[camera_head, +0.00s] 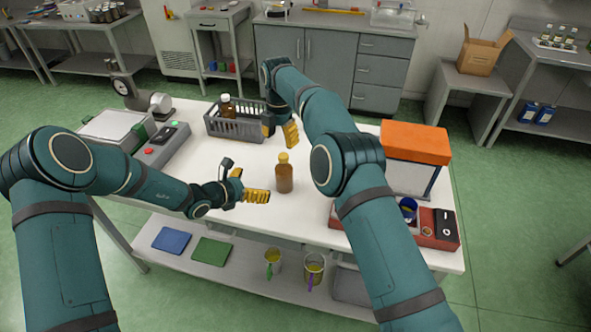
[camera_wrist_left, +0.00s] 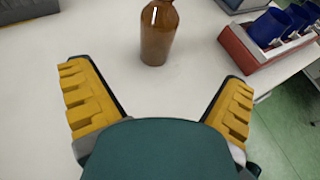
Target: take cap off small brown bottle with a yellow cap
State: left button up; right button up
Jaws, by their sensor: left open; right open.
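The small brown bottle (camera_head: 284,178) with its yellow cap (camera_head: 283,157) stands upright on the white table, and the cap is on it. In the left wrist view the bottle's brown body (camera_wrist_left: 157,32) stands ahead of the fingers; its top is out of frame. My left gripper (camera_head: 250,186) is open and empty, just left of the bottle, with its yellow-padded fingers pointing toward it and apart from it. My right gripper (camera_head: 280,130) is open and empty behind the bottle, near the grey basket, higher in the picture.
A grey basket (camera_head: 236,126) holds another brown bottle (camera_head: 227,106) with a pale cap. A scale and a grey device (camera_head: 163,146) stand at the left. An orange-topped box (camera_head: 414,142) and a red rack (camera_head: 438,228) with blue cups stand at the right.

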aim_at(287, 172)
jog(key=shift+w+d, duration=0.3)
jog(key=shift+d, duration=0.1)
jog(key=shift+s+a+r, duration=0.1)
jog(key=shift+s+a, duration=0.05)
pick_arm(q)
jog(key=x, duration=1.4)
jog(key=shift+w+d+r, duration=0.1)
jog(key=shift+w+r, duration=0.1)
jog(key=shift+w, duration=0.2)
